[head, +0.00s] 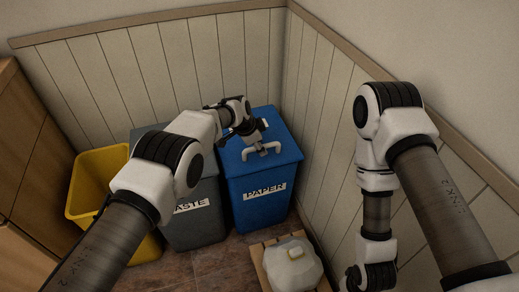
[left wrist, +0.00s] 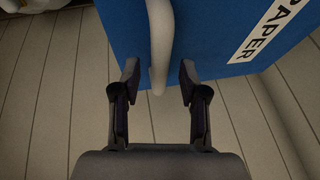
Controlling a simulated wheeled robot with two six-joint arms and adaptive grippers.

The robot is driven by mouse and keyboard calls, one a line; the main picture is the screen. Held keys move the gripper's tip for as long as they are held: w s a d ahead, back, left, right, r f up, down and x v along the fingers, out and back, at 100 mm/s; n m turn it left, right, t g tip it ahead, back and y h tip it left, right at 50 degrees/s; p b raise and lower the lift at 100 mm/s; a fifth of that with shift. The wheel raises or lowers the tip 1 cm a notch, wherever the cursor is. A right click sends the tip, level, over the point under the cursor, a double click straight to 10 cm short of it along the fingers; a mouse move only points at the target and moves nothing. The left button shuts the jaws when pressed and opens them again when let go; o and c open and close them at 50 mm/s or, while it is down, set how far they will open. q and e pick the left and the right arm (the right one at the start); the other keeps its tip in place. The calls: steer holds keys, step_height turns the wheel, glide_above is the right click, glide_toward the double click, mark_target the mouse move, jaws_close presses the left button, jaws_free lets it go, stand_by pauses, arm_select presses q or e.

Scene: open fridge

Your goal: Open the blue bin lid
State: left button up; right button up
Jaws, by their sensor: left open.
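The blue bin (head: 246,208) with a PAPER label stands in the corner with its blue lid (head: 277,125) closed. A white handle (head: 275,147) is on the lid near its front edge. My left gripper (head: 256,146) is open at the handle, over the lid. In the left wrist view, the handle (left wrist: 160,35) reaches down between the two open fingertips of the left gripper (left wrist: 160,78), with a gap on each side. The blue bin (left wrist: 215,35) fills the top of that view. My right arm hangs at the right in the head view; its gripper is not visible.
A grey bin (head: 195,232) stands left of the blue bin, and a yellow bin (head: 85,180) farther left. A white bag-like object (head: 292,270) sits on a wooden board in front of the blue bin. Panelled walls (head: 318,110) stand close behind and to the right.

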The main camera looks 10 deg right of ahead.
arm_select(q)
steer(key=shift+c, duration=0.6)
jaws_close()
steer(key=shift+w+r, duration=0.25)
steer(key=shift+r, duration=0.1)
steer(key=r, duration=0.1)
steer(key=r+b, duration=0.1)
steer(key=shift+w+a+r, duration=0.1)
steer(key=shift+w+r, duration=0.2)
steer(key=shift+r, duration=0.2)
jaws_free()
steer(key=shift+o, duration=0.6)
steer(key=shift+w+f, duration=0.1)
steer(key=shift+f, duration=0.05)
